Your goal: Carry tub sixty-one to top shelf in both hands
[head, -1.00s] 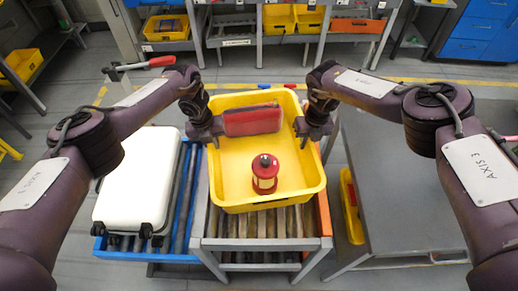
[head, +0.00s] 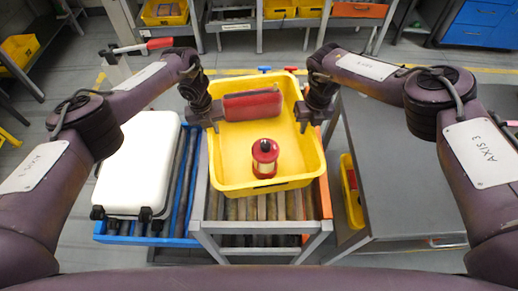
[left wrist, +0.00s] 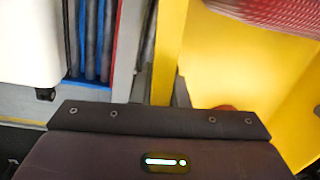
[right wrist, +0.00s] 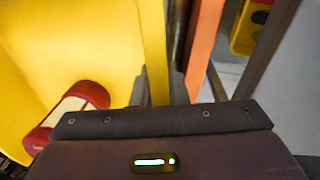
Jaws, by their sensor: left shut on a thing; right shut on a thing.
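The yellow tub (head: 230,175) is over the roller conveyor (head: 262,208); no number is readable on it. The tub wall also shows in the left wrist view (left wrist: 170,45) and the right wrist view (right wrist: 152,50). I cannot tell whether the tub is clear of the rollers.
A white suitcase (head: 137,165) lies on a blue-framed roller section at left. A grey table (head: 400,175) stands at right, with a yellow bin (head: 352,205) beside it. Shelving with yellow bins (head: 165,12) and an orange bin (head: 357,9) is at the back. Open floor lies before it.

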